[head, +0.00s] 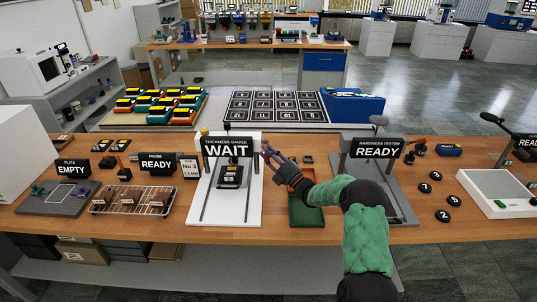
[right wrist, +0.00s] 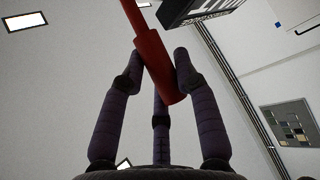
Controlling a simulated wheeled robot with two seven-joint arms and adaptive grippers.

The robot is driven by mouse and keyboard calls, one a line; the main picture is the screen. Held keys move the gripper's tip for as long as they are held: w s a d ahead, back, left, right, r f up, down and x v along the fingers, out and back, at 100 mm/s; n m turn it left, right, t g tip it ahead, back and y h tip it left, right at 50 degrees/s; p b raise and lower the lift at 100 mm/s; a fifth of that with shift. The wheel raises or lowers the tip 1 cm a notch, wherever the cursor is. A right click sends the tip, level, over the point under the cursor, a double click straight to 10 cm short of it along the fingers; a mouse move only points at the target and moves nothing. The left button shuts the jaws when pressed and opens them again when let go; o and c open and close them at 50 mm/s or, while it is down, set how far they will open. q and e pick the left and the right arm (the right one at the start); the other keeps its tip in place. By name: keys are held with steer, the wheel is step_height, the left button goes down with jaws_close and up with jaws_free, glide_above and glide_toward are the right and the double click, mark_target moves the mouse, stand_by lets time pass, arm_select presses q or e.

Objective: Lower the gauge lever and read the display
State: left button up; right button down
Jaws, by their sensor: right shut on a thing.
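The thickness gauge (head: 250,205) is a white stand on the bench, and its display (head: 227,148) reads WAIT. My right gripper (head: 268,152) is at the right side of the gauge, beside the display. In the right wrist view its fingers (right wrist: 157,75) are closed around a red lever handle (right wrist: 152,55), with the dark edge of a display box (right wrist: 195,10) close behind. The handle is mostly hidden by the fingers in the head view. My left gripper is out of view.
The hardness tester, with its READY display (head: 376,148), stands right of the gauge. A green tray (head: 306,214) lies between them, under my right arm. To the left are a wire rack (head: 133,201), a READY probe sign (head: 157,165) and an EMPTY plate sign (head: 72,168).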

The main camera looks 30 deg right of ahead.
steer(key=c, duration=0.9)
jaws_free()
steer(key=shift+a+f, duration=0.1)
steer(key=shift+f, duration=0.1)
steer(key=shift+r, duration=0.1)
steer(key=shift+s, duration=0.1)
steer(key=v, duration=1.2)
